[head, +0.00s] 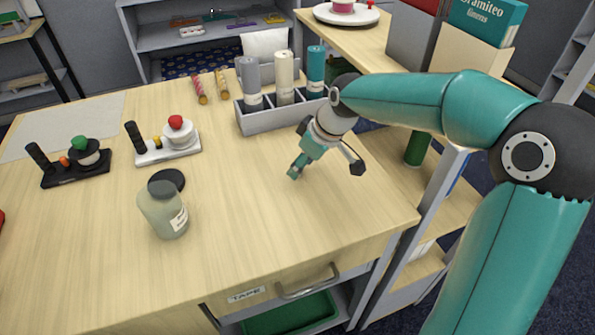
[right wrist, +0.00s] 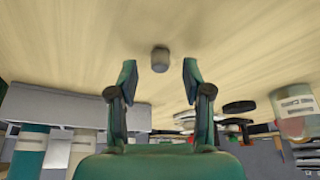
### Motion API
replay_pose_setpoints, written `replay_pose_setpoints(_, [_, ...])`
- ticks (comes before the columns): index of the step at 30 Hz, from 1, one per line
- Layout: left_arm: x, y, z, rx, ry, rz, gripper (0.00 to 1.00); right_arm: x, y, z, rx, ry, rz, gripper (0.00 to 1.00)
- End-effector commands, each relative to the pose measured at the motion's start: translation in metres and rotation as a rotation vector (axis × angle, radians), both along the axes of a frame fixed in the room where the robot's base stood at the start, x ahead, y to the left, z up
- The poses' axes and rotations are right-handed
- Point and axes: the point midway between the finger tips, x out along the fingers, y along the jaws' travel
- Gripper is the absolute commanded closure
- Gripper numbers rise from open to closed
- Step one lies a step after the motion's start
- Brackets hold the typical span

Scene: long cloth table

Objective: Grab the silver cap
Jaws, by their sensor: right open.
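The silver cap (right wrist: 160,59) is a small grey cylinder on the wooden table in the right wrist view. It lies just beyond the fingertips of my right gripper (right wrist: 158,78), about midway between them and touching neither. The fingers are open and empty. In the head view my right gripper (head: 325,172) hangs low over the table, in front of the grey divided holder. I cannot make out the cap there; the gripper seems to hide it. My left gripper is not in view.
A grey holder (head: 257,124) with several rolls stands behind my right gripper. A glass jar (head: 160,215) stands to the left, with a black disc (head: 171,177) behind it. The front right tabletop is clear.

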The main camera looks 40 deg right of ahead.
Motion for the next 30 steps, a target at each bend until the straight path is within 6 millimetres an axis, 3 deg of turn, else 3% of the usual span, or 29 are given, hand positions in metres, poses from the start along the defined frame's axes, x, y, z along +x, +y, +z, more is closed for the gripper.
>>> replay_pose_setpoints(3, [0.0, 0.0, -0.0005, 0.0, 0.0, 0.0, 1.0, 0.0045, 0.0018, -0.0118, 0.0, 0.002, 0.0, 0.51])
replay_pose_setpoints(11, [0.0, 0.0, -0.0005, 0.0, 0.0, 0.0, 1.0, 0.0059, 0.0019, -0.0138, -0.001, -0.001, 0.0, 0.51])
replay_pose_setpoints(19, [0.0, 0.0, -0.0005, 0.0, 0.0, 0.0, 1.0, 0.0057, 0.0017, -0.0135, 0.0, -0.001, -0.001, 0.94])
replay_pose_setpoints(30, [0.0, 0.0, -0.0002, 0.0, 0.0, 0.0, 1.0, 0.0055, 0.0013, -0.0119, 0.0, -0.001, -0.001, 0.96])
